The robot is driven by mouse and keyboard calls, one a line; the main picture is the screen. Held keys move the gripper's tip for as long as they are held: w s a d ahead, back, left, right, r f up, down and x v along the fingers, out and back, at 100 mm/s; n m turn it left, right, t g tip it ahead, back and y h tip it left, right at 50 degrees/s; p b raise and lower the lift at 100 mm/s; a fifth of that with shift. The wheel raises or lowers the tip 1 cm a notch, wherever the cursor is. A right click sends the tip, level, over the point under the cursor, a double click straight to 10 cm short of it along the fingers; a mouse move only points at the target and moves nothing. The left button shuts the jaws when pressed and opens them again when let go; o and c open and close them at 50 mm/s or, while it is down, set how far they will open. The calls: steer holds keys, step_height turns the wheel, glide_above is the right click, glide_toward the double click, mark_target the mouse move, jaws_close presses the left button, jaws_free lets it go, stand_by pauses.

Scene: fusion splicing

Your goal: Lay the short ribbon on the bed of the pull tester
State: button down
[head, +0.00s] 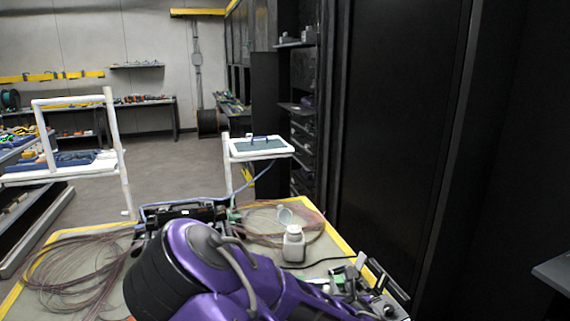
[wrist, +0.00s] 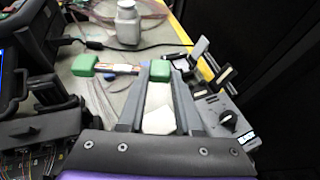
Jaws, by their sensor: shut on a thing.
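In the wrist view, my gripper (wrist: 158,72) is shut on a green end block, with a pale piece behind it between the fingers. A thin white, red and dark strip, which looks like the short ribbon (wrist: 122,69), runs left from there to a second green block (wrist: 84,65). It seems to be just above or on the bench; I cannot tell which. A grey device with a black knob and upright dark flaps, which looks like the pull tester (wrist: 213,106), is right of my fingers. It also shows in the head view (head: 386,301), where my arm hides the fingertips.
A white bottle (head: 293,245) stands on the yellow-edged bench (head: 335,243) beyond the gripper. Loose coiled fibre (head: 75,275) lies at the left. A dark machine (wrist: 22,50) is close left in the wrist view. A tall black cabinet (head: 400,130) rises at the right.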

step_height(320, 180, down, 4)
steer(key=b, duration=0.2)
steer(key=shift+r+p, duration=2.45)
steer(key=shift+r, duration=0.95)
step_height(320, 180, down, 7)
steer(key=b, duration=0.4)
stand_by(3.2)
steer(key=shift+a, duration=0.1)
